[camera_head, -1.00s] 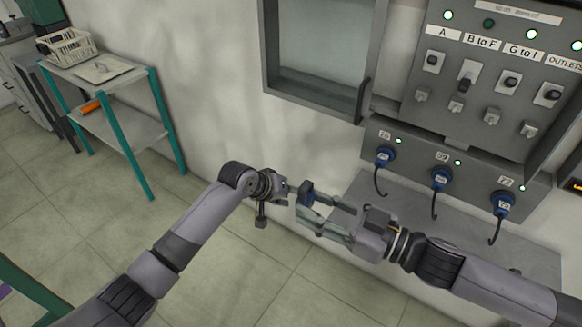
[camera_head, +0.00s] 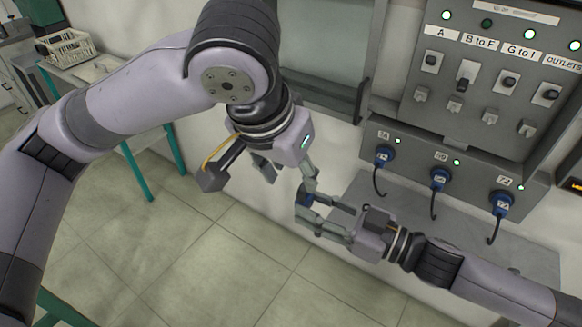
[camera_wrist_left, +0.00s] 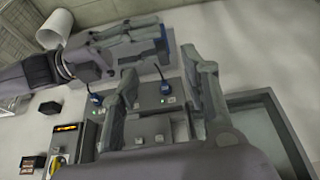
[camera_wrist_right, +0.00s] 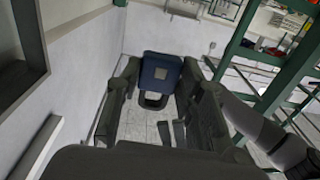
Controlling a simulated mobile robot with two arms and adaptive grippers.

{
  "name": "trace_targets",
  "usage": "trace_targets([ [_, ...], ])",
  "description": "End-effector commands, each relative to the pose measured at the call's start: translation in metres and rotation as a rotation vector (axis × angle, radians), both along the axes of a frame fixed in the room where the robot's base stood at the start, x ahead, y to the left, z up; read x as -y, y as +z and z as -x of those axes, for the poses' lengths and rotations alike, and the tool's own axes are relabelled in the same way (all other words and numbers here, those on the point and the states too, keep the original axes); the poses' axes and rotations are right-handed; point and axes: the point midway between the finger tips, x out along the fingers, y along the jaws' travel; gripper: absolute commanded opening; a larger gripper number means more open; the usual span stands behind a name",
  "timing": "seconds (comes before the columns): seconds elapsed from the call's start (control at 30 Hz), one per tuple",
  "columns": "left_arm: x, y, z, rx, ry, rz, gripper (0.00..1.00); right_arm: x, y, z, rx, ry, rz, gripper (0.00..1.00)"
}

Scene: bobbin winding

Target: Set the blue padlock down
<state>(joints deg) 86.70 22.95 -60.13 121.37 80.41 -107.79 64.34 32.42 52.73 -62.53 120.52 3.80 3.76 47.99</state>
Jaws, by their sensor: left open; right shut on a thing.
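The blue padlock (camera_wrist_right: 160,70) is between the two fingers of my right gripper (camera_wrist_right: 160,65), its shackle pointing down in the right wrist view. In the head view the padlock (camera_head: 305,199) is small and partly covered by gripper fingers. My right gripper (camera_head: 304,206) is shut on it, held in the air left of the grey shelf. My left gripper (camera_head: 287,172) is open and empty, above and left of the padlock. In the left wrist view its fingers (camera_wrist_left: 160,62) are spread, with a blue bit of the padlock (camera_wrist_left: 164,43) beyond them.
A grey control panel (camera_head: 480,120) with switches and blue plugs (camera_head: 440,179) with hanging cables is on the wall. A grey shelf (camera_head: 400,205) juts out below it. A table with a white basket (camera_head: 68,48) stands at the left, partly behind my left arm. Open floor lies below.

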Motion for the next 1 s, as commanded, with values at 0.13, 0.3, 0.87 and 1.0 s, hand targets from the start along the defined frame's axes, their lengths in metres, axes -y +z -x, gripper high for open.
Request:
trace_targets([
  [0.13,0.001,-0.014,-0.004,-0.003,0.002,-0.006,0.42,0.0,0.0,0.0,0.0,0.0,-0.001,0.01],
  [0.3,0.007,-0.043,-0.015,-0.003,0.001,-0.005,0.42,0.0,0.0,0.0,0.0,0.0,-0.001,0.01],
  [0.87,0.02,-0.108,-0.04,0.001,0.0,-0.002,0.42,0.0,0.0,0.0,0.0,0.0,-0.001,0.01],
  [1.0,0.02,-0.109,-0.04,0.002,0.0,-0.002,0.42,0.0,0.0,0.0,0.0,0.0,-0.001,0.01],
])
